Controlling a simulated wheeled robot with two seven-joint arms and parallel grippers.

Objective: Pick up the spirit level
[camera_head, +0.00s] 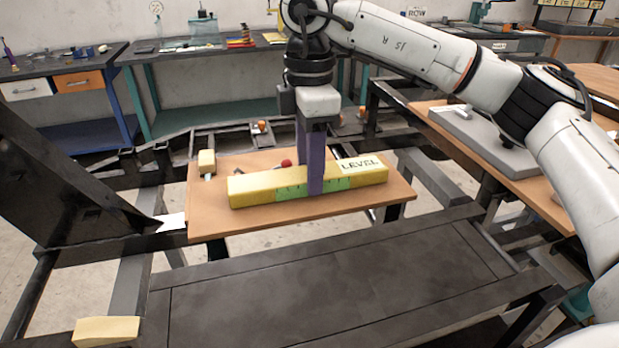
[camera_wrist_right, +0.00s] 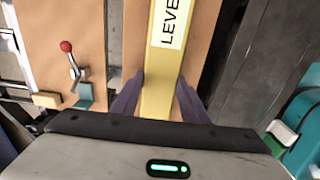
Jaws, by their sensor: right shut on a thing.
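The spirit level (camera_head: 250,188) is a long yellow bar with a green middle section and a white LEVEL label near its right end. It lies on or just over a brown wooden board in the head view; I cannot tell whether it touches the board. My right gripper (camera_head: 315,188) points straight down, with its purple fingers on either side of the green section. It is shut on the level. In the right wrist view the level (camera_wrist_right: 160,75) runs between the two fingers (camera_wrist_right: 158,100). My left gripper is not in view.
The brown board (camera_head: 215,218) rests on a dark metal frame. A red-knobbed lever (camera_head: 286,163) stands behind the level, and a small yellow block (camera_head: 206,160) is at the board's back left. A dark flat panel (camera_head: 330,285) lies in front. Workbenches line the back wall.

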